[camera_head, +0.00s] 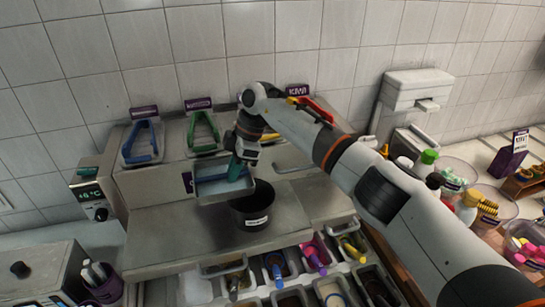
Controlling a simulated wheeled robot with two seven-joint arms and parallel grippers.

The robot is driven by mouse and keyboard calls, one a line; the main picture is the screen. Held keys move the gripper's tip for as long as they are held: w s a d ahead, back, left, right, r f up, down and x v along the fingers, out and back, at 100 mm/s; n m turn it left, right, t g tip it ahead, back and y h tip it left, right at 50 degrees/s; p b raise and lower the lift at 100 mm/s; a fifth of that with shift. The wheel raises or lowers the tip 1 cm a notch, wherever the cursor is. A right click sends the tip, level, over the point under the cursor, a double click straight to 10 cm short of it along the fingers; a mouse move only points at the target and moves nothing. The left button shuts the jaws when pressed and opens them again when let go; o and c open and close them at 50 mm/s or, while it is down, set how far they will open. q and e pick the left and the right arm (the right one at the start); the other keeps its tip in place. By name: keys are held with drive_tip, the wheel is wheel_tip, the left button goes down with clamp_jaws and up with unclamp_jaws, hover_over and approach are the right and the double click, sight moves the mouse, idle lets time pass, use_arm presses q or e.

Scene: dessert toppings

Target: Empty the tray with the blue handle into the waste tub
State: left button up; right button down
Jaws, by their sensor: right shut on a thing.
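A small metal tray (222,188) with a teal-blue handle (236,168) is in the middle of the head view, above the steel counter. My right gripper (240,160) is shut on the handle, coming down from above. The black waste tub (252,212), with a white label on its front, stands on the counter just right of and below the tray. The tray overlaps the tub's left rim in the picture; I cannot tell whether they touch. What lies in the tray is not clear. My left gripper is not in view.
Topping bins with coloured utensils line the counter's front. Clear bowls of sweets (457,176) and bottles stand at the right. The counter left of the tub is clear.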

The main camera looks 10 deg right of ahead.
drive_tip(key=shift+a, duration=0.2)
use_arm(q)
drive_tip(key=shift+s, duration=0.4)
use_arm(e)
drive_tip(key=shift+s+f, duration=0.1)
drive_tip(key=shift+f, duration=0.05)
